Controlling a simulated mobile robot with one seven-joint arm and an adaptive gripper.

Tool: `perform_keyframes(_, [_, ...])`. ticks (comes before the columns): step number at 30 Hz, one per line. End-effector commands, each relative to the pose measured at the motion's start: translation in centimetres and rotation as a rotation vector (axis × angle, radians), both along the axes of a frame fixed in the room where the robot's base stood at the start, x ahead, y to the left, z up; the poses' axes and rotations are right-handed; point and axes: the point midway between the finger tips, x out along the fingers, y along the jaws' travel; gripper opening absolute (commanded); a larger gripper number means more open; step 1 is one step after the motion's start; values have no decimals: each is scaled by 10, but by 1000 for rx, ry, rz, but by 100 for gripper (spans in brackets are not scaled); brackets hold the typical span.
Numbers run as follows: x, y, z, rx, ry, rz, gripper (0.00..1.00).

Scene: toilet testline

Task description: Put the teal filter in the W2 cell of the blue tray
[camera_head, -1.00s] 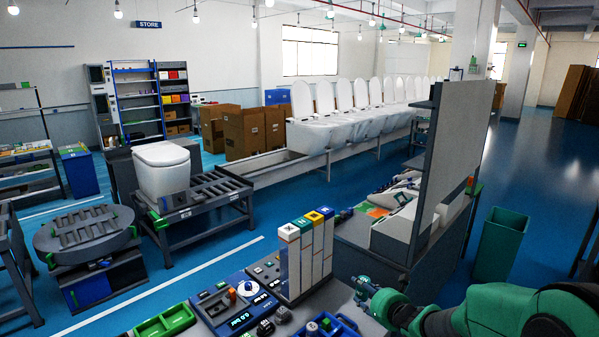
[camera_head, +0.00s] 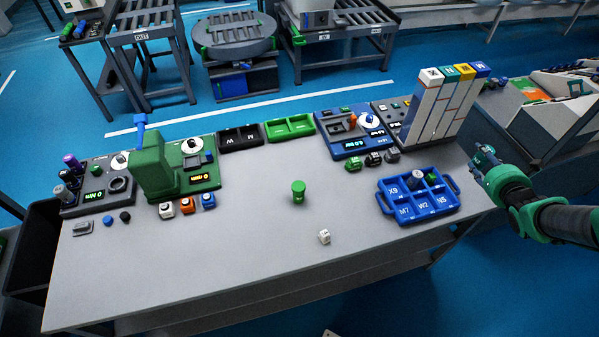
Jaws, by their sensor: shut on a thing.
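The blue tray (camera_head: 378,196) lies on the right part of the grey bench. Its front row shows cells marked M7, W2 and N5, and X9 is at the back left. The W2 cell (camera_head: 424,206) looks empty. A grey-and-blue part (camera_head: 415,180) stands in the back middle cell and a dark green part (camera_head: 432,178) in the back right one. My gripper (camera_head: 483,162) is just right of the tray, past the bench's right end, shut on a small teal thing that looks like the teal filter. The fingers and arm mostly hide it.
A green cylinder (camera_head: 298,192) and a white cube (camera_head: 324,237) stand mid-bench. A green press (camera_head: 152,170) stands at the left. The bench front is mostly clear.

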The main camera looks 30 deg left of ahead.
Motion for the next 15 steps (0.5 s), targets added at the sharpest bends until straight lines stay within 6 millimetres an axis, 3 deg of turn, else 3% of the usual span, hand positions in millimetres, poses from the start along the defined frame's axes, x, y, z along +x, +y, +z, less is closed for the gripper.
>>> perform_keyframes(8, [11, 63, -7, -3, 2, 148, 20])
perform_keyframes(15, [15, 140, -17, -3, 2, 331, 20])
